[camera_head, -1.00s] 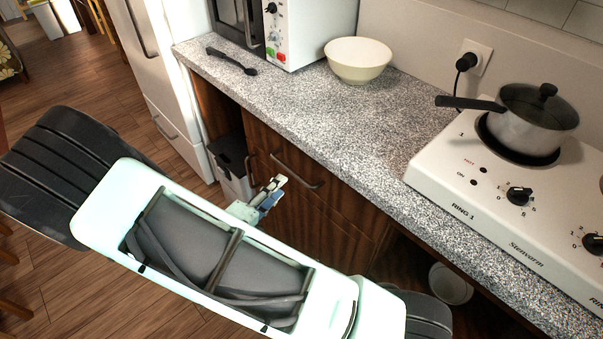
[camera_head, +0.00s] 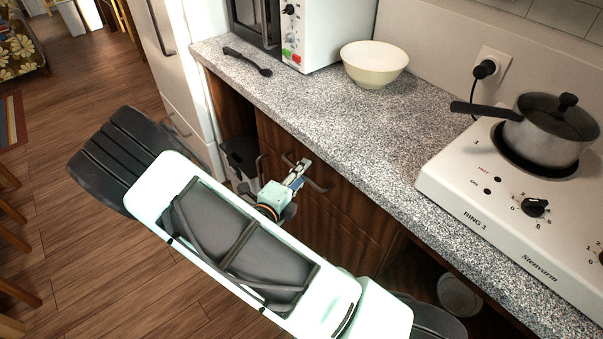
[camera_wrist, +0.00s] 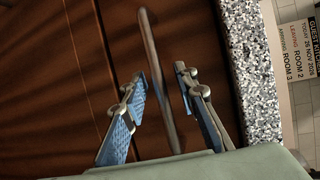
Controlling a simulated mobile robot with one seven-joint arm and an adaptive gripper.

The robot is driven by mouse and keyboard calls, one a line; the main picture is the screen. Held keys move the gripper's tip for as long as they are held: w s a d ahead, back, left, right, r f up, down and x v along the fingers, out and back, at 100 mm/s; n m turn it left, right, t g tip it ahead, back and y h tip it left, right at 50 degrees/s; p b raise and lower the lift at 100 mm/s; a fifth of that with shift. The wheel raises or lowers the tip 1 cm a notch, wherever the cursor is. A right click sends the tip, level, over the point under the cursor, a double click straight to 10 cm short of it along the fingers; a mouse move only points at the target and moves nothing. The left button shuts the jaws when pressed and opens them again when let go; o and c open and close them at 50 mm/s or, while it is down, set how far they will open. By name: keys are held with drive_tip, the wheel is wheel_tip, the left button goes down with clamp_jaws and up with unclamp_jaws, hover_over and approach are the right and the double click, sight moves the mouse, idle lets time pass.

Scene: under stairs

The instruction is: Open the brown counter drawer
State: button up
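The brown counter drawer (camera_head: 348,207) is a dark wood front under the speckled countertop, and it looks shut. Its metal bar handle (camera_head: 321,186) is partly hidden by my gripper (camera_head: 301,167) in the head view. In the wrist view the handle (camera_wrist: 152,55) runs up the middle of the brown drawer front (camera_wrist: 195,35). My gripper (camera_wrist: 159,76) is open there, with one blue-padded finger on each side of the bar. I see gaps between the fingers and the bar; how deep the fingertips reach is unclear.
The speckled countertop (camera_head: 330,125) overhangs the drawer and carries a bowl (camera_head: 374,64), a black spoon (camera_head: 247,61), a microwave and a white hob (camera_head: 480,205) with a pot. A dark bin (camera_head: 240,160) stands left of the drawer.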

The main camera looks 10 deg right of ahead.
clamp_jaws()
idle(0.6)
